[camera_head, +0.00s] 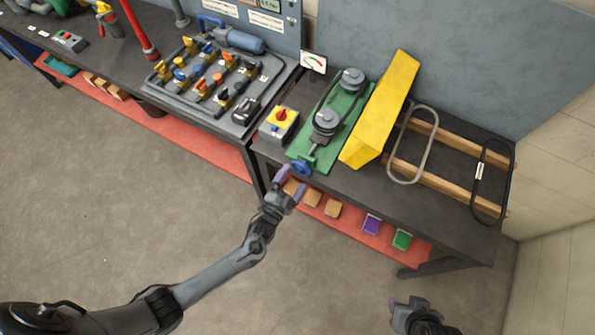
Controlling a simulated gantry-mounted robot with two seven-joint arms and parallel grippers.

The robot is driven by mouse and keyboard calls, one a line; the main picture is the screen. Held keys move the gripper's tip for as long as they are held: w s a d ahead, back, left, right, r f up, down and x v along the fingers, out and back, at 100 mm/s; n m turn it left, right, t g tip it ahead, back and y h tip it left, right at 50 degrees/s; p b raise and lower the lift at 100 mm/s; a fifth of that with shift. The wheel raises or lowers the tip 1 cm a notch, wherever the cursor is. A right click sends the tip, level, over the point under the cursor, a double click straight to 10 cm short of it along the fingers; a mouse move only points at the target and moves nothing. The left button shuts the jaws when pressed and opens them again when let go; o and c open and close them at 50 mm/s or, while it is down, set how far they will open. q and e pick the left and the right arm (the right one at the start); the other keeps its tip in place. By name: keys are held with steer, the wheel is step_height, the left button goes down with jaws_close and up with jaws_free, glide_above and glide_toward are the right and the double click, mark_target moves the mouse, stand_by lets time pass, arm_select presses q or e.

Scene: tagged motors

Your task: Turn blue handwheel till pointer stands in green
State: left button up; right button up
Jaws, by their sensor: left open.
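The blue handwheel (301,168) sits at the front end of the green base (299,151) on the right-hand bench. A belt with two grey pulleys (327,121) is mounted on that base. A small white gauge (314,62) with a pointer and a red-and-green scale stands behind it; I cannot tell exactly where its pointer stands. My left gripper (290,182) is open, its purple-tipped fingers close in front of the handwheel; contact cannot be told. My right gripper (405,302) is low at the bottom right, away from the bench, and its fingers are unclear.
A yellow cover (381,110) stands right of the pulleys. A grey switch box (279,122) with a red knob is on their left. Belts lie on wooden rails (440,178) at the right. A tray of valves (215,85) is further left. Blocks sit on the red lower shelf (350,226).

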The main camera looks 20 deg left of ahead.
arm_select(q)
steer(key=shift+s+d+r, duration=0.2)
steer(key=shift+r, duration=0.1)
steer(key=s+p, duration=0.3)
steer(key=s, duration=0.3)
steer(key=shift+s+a, duration=0.35)
steer(key=shift+s, duration=0.05)
arm_select(e)
steer(key=shift+w+d+r, duration=0.1)
steer(key=shift+w+r, duration=0.05)
steer(key=shift+r, duration=0.75)
steer(key=shift+w+d+r, duration=0.1)
steer(key=shift+w+r, duration=0.05)
steer(key=shift+r, duration=0.75)
arm_select(q)
steer(key=s+a, duration=0.1)
steer(key=s, duration=0.9)
steer(key=shift+s, duration=0.4)
arm_select(e)
steer(key=shift+f, duration=0.15)
arm_select(q)
steer(key=shift+a+f, duration=0.1)
steer(key=shift+a, duration=0.05)
